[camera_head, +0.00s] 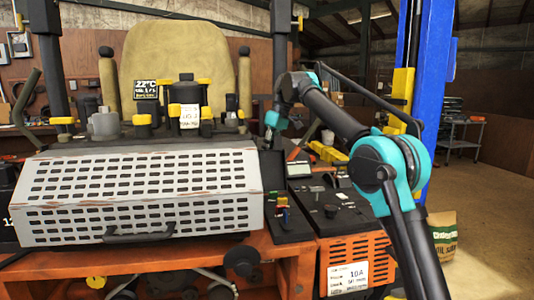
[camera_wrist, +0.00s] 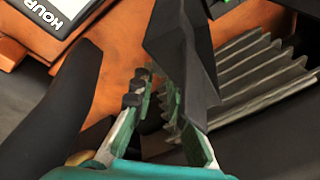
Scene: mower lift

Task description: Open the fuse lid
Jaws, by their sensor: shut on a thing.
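In the wrist view my gripper (camera_wrist: 160,95) is shut on a black angular piece (camera_wrist: 176,40), which looks like the fuse lid. The piece rises between and beyond the fingers, and part of it covers the right finger. Its hinge is out of sight, so I cannot tell how far it stands open. Grey ribbed fins (camera_wrist: 255,75) show right of the fingers. In the head view my wrist (camera_head: 273,122) points down behind the right end of the white perforated cover (camera_head: 140,190). The fingers and the lid are hidden or too small to tell there.
A black side console (camera_head: 290,222) with small levers lies right of the cover, above an orange vented box (camera_head: 357,262). A yellow seat (camera_head: 180,55) stands behind. A blue lift post (camera_head: 430,90) rises behind my arm. An orange panel with a display (camera_wrist: 60,12) is at upper left in the wrist view.

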